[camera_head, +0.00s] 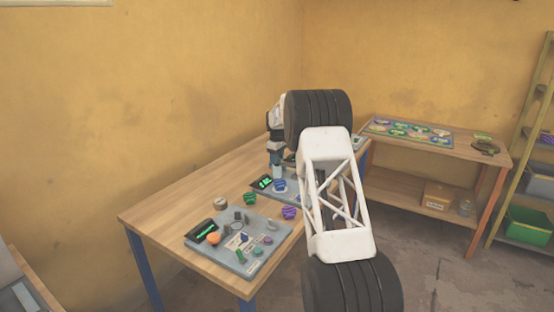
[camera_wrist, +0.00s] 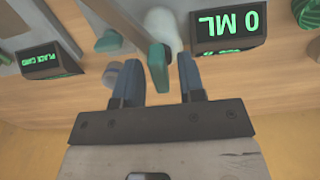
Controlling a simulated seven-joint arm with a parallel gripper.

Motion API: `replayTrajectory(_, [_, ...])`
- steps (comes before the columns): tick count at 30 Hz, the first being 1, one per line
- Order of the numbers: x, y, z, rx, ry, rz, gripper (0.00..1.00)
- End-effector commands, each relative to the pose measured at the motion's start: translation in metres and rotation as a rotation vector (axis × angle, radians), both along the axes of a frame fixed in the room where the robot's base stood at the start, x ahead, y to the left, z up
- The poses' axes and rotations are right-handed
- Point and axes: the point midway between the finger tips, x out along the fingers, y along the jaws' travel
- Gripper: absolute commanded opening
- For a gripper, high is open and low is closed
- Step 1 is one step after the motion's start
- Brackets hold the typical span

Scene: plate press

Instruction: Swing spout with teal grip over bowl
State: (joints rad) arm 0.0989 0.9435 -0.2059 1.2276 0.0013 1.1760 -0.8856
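The teal grip (camera_wrist: 158,68) stands between the two fingers of my gripper (camera_wrist: 160,80) in the wrist view. In the head view a blue bowl (camera_head: 279,185) sits on the far grey panel, near my gripper's end. The spout cannot be made out there, partly behind my arm.
A green bowl (camera_head: 250,198) and a purple bowl (camera_head: 289,212) stand on the wooden table (camera_head: 165,210). A near panel (camera_head: 252,258) carries several small parts. A PLACE CARD display (camera_wrist: 50,60) and a grey knob (camera_wrist: 112,74) are left of my gripper.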

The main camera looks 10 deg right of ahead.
Motion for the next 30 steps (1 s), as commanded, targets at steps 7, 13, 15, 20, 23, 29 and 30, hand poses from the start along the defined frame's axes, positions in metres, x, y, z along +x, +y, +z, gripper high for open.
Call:
replayTrajectory(7, [-0.0001, 0.0001, 0.0001, 0.000, 0.000, 0.000, 0.00])
replayTrajectory(13, [-0.0001, 0.0001, 0.0000, 0.000, 0.000, 0.000, 0.00])
replayTrajectory(15, [-0.0001, 0.0001, 0.0000, 0.000, 0.000, -0.001, 0.00])
replayTrajectory(20, [-0.0004, 0.0002, -0.0004, 0.000, 0.001, -0.017, 0.00])
replayTrajectory(23, [-0.0004, 0.0003, -0.0003, 0.000, 0.001, -0.040, 0.00])
replayTrajectory(29, [-0.0001, 0.0002, 0.0000, -0.001, 0.002, -0.130, 0.00])
replayTrajectory(30, [0.0000, 0.0001, -0.0001, -0.001, 0.002, -0.155, 0.00])
